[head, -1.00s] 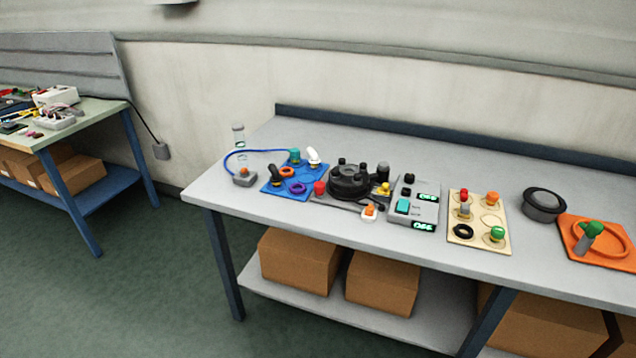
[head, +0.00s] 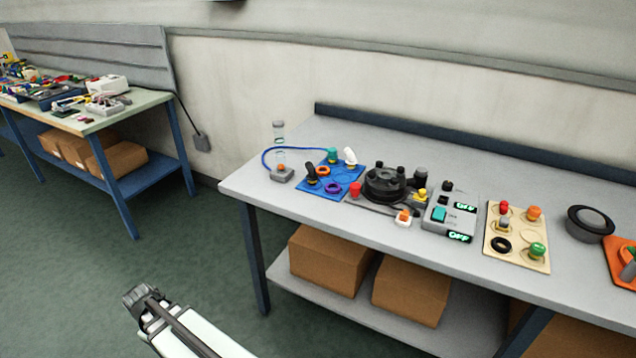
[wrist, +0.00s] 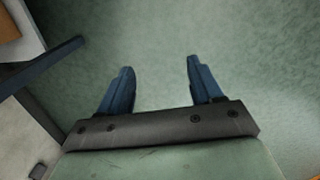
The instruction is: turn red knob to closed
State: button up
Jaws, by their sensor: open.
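A beige board (head: 516,262) on the grey table carries a small red knob (head: 503,208) at its upper left, on top of a grey part. A second red piece (head: 355,189) stands beside the black round device, left of it. Both are too small to read any marking or position. My gripper (wrist: 158,72) shows in the wrist view with its two blue fingers apart and nothing between them, over green floor. Part of my arm shows at the bottom left of the head view, well away from the table-top objects. No red knob shows in the wrist view.
The grey table (head: 300,150) also holds a blue board (head: 350,172), black round device (head: 386,180), grey box with lit "OFF" displays (head: 450,215) and dark round pot (head: 590,222). Cardboard boxes (head: 410,290) sit on its lower shelf. Another cluttered table (head: 150,98) stands left.

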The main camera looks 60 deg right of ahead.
jog(key=d+r+n+h, duration=0.1)
jog(key=d+r, duration=0.5)
jog(key=d, duration=0.5)
jog(key=d+r+n, duration=0.1)
jog(key=d+r, duration=0.5)
jog(key=d, duration=0.4)
jog(key=d+r+n+h, duration=0.1)
jog(key=d+r, duration=0.5)
jog(key=d, duration=0.5)
jog(key=s+d+r, duration=0.3)
jog(key=d, duration=0.2)
jog(key=s+d+r+n+g, duration=0.1)
jog(key=s+d+r, duration=0.3)
jog(key=d, duration=0.1)
jog(key=s+d+r+n, duration=0.1)
jog(key=s+d+r, duration=0.3)
jog(key=d, duration=0.1)
jog(key=shift+s+r+g, duration=0.1)
jog(key=shift+g, duration=0.2)
jog(key=n+g, duration=0.1)
send_near(355, 185)
notch_tip(355, 185, up, 4)
jog(key=w+a, duration=0.2)
jog(key=x, duration=0.9)
jog(key=d+x, duration=0.1)
jog(key=x, duration=0.3)
jog(key=shift+s, duration=0.4)
jog(key=shift+c, duration=0.5)
